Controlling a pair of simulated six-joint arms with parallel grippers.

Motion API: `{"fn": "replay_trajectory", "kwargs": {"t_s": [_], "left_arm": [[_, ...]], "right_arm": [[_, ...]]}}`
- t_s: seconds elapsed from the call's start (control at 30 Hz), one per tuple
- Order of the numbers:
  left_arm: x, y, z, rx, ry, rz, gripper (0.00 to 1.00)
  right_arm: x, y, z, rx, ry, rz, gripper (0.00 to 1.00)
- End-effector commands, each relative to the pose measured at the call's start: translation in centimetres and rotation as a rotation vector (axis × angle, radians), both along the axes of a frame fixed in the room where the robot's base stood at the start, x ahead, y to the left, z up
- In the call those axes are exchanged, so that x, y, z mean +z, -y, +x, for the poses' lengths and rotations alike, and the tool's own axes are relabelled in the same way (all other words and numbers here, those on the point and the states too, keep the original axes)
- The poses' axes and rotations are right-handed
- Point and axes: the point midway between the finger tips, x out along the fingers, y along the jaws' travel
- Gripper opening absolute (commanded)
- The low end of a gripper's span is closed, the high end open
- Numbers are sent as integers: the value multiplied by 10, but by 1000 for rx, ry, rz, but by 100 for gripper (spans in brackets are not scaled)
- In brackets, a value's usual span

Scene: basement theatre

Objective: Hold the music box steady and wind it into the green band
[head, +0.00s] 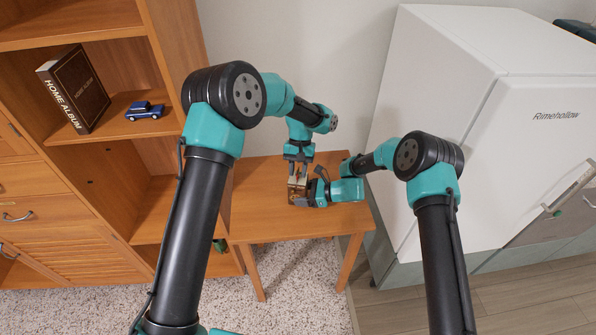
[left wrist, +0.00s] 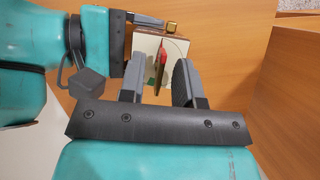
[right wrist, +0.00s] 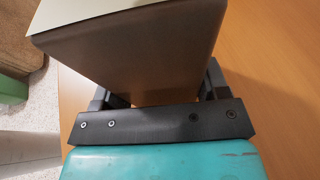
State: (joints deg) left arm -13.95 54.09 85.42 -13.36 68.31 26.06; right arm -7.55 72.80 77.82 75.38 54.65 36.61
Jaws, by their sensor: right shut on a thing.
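The music box (head: 296,191) is a small brown box with a pale face, on the wooden table (head: 262,215). My right gripper (head: 308,194) is shut on it from the right; in the right wrist view its brown side (right wrist: 150,55) fills the space between the fingers. My left gripper (head: 298,168) is just above the box. In the left wrist view its fingers (left wrist: 157,85) are apart, on either side of a thin upright piece with red and green (left wrist: 161,66). I cannot tell whether they touch it.
A wooden shelf unit with a book (head: 75,88) and a blue toy car (head: 145,110) stands at the left. A white fridge (head: 480,120) stands at the right. The front and left of the tabletop are clear.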

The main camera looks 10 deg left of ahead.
Motion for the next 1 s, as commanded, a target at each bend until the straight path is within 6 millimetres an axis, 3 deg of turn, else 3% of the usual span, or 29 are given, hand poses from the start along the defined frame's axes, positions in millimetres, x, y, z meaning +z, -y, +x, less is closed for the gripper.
{"fn": "replay_trajectory", "kwargs": {"t_s": [0.33,0.67,1.0], "left_arm": [[-4,0,-2,0,0,1,31],[-4,0,-2,0,0,0,0],[-4,0,-2,-6,1,1,0]], "right_arm": [[0,0,0,0,0,0,34],[0,0,0,0,0,0,34],[0,0,0,0,0,0,34]]}}
